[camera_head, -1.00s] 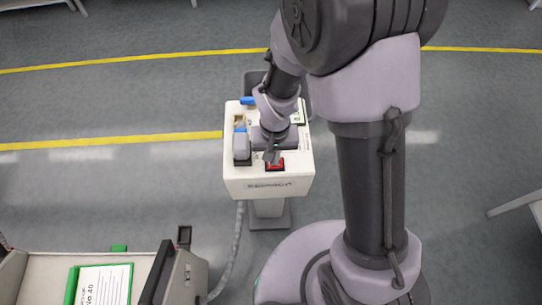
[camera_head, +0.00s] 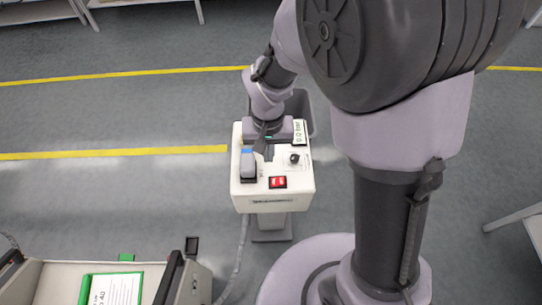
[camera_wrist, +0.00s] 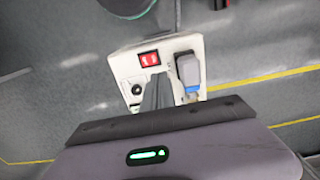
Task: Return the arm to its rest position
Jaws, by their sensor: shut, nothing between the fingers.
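My gripper (camera_head: 265,154) is above the back part of the white control box (camera_head: 258,203), with its fingers pointing down and forward. In the wrist view the dark fingers (camera_wrist: 156,92) are together and empty, between the box's knob and its blue-grey plug. The red rocker switch (camera_head: 278,182) is uncovered at the front of the box top, and in the wrist view (camera_wrist: 149,58) it lies beyond the fingertips. My arm is still stretched out and bent down over the box. The gap between fingers and box is hard to judge.
The blue-grey plug (camera_head: 248,166), black knob (camera_head: 294,159) and small display (camera_head: 299,132) are on the box. A dark bin (camera_head: 302,101) stands behind it. A trolley (camera_head: 58,275) with a green-edged card is at lower left. Open floor lies beyond.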

